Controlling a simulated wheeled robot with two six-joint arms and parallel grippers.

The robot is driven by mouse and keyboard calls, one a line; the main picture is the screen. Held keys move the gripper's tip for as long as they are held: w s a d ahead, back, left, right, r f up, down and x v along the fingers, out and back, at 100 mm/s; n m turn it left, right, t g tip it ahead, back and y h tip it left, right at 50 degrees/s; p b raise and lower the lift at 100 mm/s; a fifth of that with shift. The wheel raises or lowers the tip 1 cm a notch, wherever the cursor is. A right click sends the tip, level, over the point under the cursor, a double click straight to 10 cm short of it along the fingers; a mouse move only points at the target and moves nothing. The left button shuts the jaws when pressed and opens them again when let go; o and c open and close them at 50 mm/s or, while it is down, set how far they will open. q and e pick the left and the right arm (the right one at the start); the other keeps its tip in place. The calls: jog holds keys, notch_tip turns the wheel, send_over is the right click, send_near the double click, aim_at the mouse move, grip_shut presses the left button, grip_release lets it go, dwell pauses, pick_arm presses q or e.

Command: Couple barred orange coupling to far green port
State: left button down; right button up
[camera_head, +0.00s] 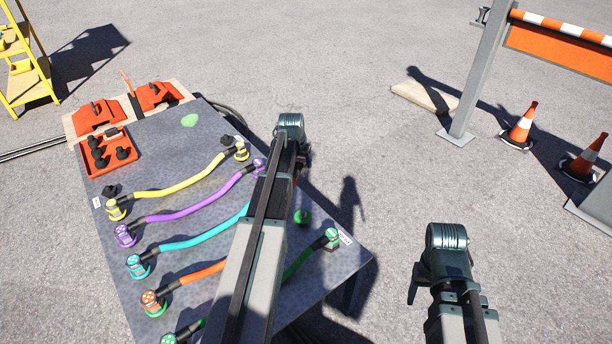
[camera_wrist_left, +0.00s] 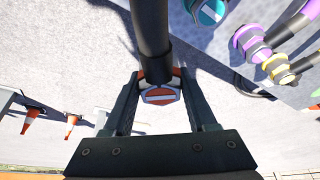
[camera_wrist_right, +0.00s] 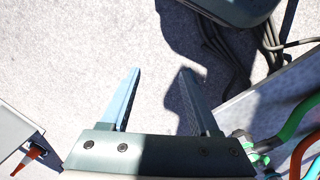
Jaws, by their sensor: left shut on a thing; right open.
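The barred orange coupling (camera_wrist_left: 160,95), orange with a white bar, is between my left gripper's fingers (camera_wrist_left: 160,92), with a black hose end rising from it. In the head view my left gripper (camera_head: 303,160) is mostly hidden behind its arm, over the board's right side. The orange hose (camera_head: 203,273) runs from the dotted orange coupling (camera_head: 153,300) behind that arm. A green round piece (camera_head: 302,216) sits near the board's right edge; a flat green patch (camera_head: 190,120) lies at the far end. I cannot tell which is the port. My right gripper (camera_wrist_right: 158,98) is open and empty.
Yellow (camera_head: 185,183), purple (camera_head: 195,212) and teal (camera_head: 195,238) hoses cross the grey board (camera_head: 225,130). A green coupling (camera_head: 332,238) sits at its right edge. A red tray (camera_head: 108,150) holds dark caps.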

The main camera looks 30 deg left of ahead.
pick_arm(q)
jog(key=shift+s+d, duration=0.25)
jog(key=shift+s, duration=0.1)
pick_arm(e)
jog(key=shift+o, duration=1.2)
jog(key=shift+w, duration=0.15)
pick_arm(q)
jog(key=m, duration=0.1)
send_over(303, 211)
jog(key=s, duration=0.1)
pick_arm(e)
jog(key=shift+o, duration=0.8)
pick_arm(q)
notch_tip(303, 211, down, 9)
jog(key=b, duration=0.9)
jog(key=shift+w+d+r, duration=0.1)
jog(key=shift+w, duration=0.05)
pick_arm(e)
notch_tip(303, 211, down, 9)
pick_arm(q)
jog(key=shift+f+b, duration=0.45)
pick_arm(e)
jog(key=shift+f, duration=0.35)
pick_arm(q)
jog(key=shift+c, duration=0.6)
grip_release()
jog(key=shift+r, duration=0.1)
